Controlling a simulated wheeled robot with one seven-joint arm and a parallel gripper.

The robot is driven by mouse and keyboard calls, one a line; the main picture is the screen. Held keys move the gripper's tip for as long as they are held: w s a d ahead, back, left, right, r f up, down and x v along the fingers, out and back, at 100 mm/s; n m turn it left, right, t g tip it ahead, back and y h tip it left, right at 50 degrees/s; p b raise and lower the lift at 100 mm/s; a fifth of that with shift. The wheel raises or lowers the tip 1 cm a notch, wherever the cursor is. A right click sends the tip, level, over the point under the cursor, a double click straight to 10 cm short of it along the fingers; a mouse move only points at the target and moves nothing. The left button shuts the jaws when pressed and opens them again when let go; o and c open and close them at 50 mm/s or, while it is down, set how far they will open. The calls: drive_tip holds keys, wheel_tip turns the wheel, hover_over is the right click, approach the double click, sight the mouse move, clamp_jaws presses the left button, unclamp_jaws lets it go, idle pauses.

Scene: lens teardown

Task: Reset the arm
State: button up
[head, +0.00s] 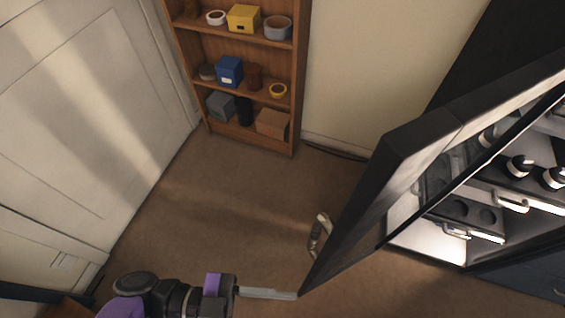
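My arm, black with purple parts, lies along the bottom edge of the head view. My gripper (284,294) points right, level with the floor, as a slim pale grey bar. Its tip appears right beside the lower corner of the open black cabinet door (372,200). I cannot tell whether it touches the door. The gap between the fingers does not show, and no held object is visible. A curved metallic handle (317,236) sticks out from the left side of the door.
The lit cabinet interior (470,215) at right holds several lens parts. A wooden shelf (299,60) with boxes and jars stands against the back wall. A pale door (90,110) is at left. The brown floor (230,205) between them is clear.

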drive_tip(key=s+d+f+n+t+y, duration=0.4)
drive_tip(key=s+d+n+t+y, duration=0.45)
drive_tip(key=d+t, duration=0.5)
drive_tip(key=w+d+r+n+t+y, duration=0.2)
drive_tip(key=w+d+r+n+y, duration=0.3)
drive_tip(key=d+r+n+y, duration=0.2)
drive_tip(key=n+y, duration=0.2)
drive_tip(key=n, duration=0.1)
drive_tip(key=shift+w+d+r, duration=0.15)
drive_tip(key=shift+w+d, duration=0.05)
drive_tip(key=shift+w, duration=0.05)
